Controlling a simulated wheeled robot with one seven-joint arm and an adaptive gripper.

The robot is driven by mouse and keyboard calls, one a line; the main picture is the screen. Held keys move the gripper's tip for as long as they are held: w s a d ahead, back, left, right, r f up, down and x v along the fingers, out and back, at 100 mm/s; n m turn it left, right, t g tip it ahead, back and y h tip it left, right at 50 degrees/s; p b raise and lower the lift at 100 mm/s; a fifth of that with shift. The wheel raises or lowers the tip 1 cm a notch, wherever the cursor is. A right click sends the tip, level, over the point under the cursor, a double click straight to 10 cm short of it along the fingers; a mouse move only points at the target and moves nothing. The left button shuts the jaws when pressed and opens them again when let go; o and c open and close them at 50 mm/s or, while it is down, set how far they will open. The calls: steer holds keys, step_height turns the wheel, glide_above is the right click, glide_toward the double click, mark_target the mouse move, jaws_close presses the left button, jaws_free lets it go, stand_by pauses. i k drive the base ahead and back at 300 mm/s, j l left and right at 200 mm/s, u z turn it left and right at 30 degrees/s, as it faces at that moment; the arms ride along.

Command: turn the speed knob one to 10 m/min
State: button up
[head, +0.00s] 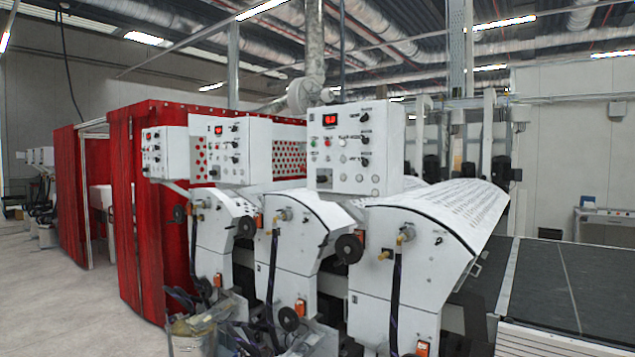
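The nearest white control box (356,148) stands above the white coater housings in the middle of the head view. It carries a red lit display (330,119), several pale round buttons and a column of black knobs (365,140) at its right side. Two more control boxes stand farther left, one with a red display (218,130) and another at the far left (165,154); they also carry dark knobs. The labels and digits are too small to read, so I cannot tell which knob is speed knob one or where it points. My gripper is not in view.
White coater housings (412,262) with black handwheels (349,248) and hoses jut out below the boxes. A dark conveyor bed (565,285) lies at the right. Red curtains (122,210) hang at the left. Grey floor (60,310) is open at the left.

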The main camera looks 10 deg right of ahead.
mark_target(323, 179)
steer(key=i+j+z, duration=0.15)
steer(key=i+j, duration=0.6)
